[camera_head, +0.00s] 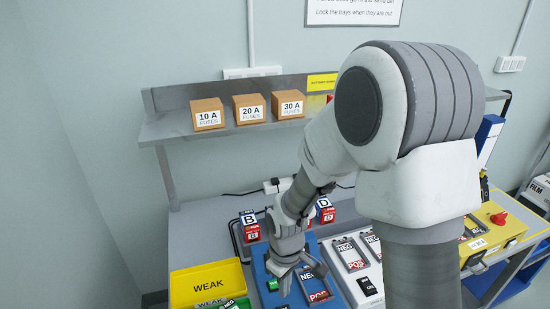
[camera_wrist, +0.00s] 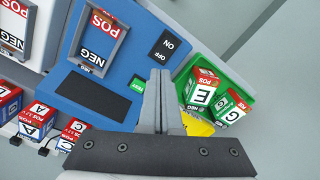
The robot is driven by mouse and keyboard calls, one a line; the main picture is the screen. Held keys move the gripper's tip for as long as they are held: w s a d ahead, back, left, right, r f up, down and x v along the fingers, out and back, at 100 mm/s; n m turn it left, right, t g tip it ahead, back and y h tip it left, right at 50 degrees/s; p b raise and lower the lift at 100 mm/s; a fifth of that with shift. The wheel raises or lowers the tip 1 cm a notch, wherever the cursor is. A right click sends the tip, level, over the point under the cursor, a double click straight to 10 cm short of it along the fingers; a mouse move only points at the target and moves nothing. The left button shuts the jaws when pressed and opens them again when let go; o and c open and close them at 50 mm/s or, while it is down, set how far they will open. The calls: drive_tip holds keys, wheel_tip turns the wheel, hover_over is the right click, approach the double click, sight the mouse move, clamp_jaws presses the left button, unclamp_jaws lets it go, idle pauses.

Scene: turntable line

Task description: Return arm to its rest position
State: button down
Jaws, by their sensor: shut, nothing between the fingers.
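My gripper (camera_head: 287,282) is shut and empty over the blue battery station (camera_head: 257,262) in the head view. The wrist view shows its fingers (camera_wrist: 158,92) closed together, near a green button (camera_wrist: 137,85) on the blue station (camera_wrist: 120,97). My arm reaches down from the right of the head view and hides part of the bench. A cell slot (camera_head: 316,284) marked NEG and POS lies right of my gripper. I cannot tell whether my fingertips touch the station.
A yellow WEAK bin (camera_head: 205,285) stands left of the station. In the wrist view, a green bin (camera_wrist: 240,97) holds cells, including one marked E (camera_wrist: 202,90). Fuse boxes (camera_head: 249,108) stand on a shelf (camera_head: 172,130) behind. Labelled cells (camera_head: 250,226) stand at the back of the bench.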

drive_tip(key=s+d+r+m+t, duration=0.1)
drive_tip(key=d+r+m, duration=0.15)
drive_tip(key=r, duration=0.55)
drive_tip(key=s+d+r+m+t, duration=0.1)
drive_tip(key=d+r+m+t, duration=0.15)
drive_tip(key=r, duration=0.45)
drive_tip(key=s+d+r+m+t, duration=0.2)
drive_tip(key=s+d+r+m, duration=0.2)
drive_tip(key=s+r, duration=0.6)
drive_tip(key=shift+s+d+r, duration=0.2)
drive_tip(key=shift+d+r, duration=0.3)
drive_tip(key=shift+d, duration=0.3)
drive_tip(key=shift+d, duration=0.2)
